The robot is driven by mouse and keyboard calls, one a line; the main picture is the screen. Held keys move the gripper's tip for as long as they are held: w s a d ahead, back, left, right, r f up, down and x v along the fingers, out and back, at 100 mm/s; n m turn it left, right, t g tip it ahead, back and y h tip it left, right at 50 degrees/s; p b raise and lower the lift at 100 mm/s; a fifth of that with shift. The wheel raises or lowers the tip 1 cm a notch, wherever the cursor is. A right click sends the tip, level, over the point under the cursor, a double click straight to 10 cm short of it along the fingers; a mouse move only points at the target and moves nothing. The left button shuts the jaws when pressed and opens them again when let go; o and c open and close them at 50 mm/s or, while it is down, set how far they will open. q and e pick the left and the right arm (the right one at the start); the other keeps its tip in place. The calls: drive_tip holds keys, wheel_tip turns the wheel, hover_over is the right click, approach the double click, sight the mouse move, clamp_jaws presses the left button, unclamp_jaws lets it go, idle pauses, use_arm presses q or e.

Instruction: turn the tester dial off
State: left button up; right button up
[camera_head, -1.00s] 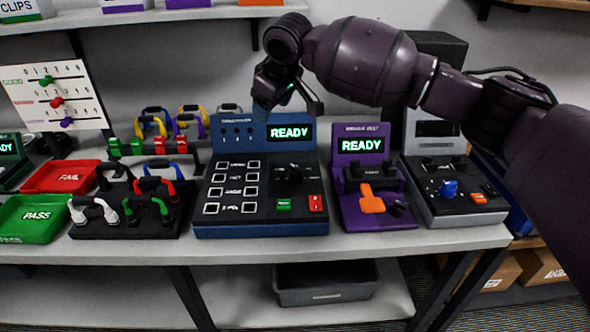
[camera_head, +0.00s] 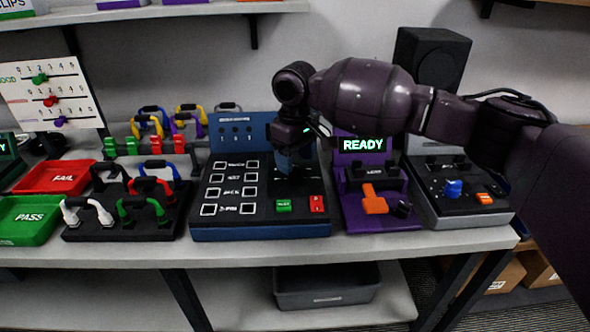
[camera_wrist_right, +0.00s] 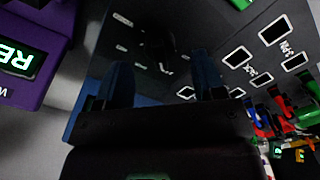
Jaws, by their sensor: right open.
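The blue tester (camera_head: 222,228) stands on the bench in the middle of the head view, with its panel of white squares, a green button (camera_head: 284,205) and a red switch (camera_head: 317,203). My right gripper (camera_head: 295,168) points down over the tester's dial area and covers the dial and the screen in the head view. In the right wrist view the two fingers of the gripper (camera_wrist_right: 162,78) are apart, with the dark panel and a dim dial shape (camera_wrist_right: 160,48) beyond them. Contact with the dial cannot be told. My left gripper is out of view.
A purple tester (camera_head: 352,217) reading READY stands close to the right, then a grey unit (camera_head: 470,222) with a blue knob. To the left are a rack of coloured cables (camera_head: 120,228), a red FAIL tray (camera_head: 60,178) and a green PASS tray (camera_head: 28,218).

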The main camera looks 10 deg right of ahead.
sight(296, 167)
wheel_tip(296, 167, down, 2)
drive_tip(key=shift+f, duration=0.7)
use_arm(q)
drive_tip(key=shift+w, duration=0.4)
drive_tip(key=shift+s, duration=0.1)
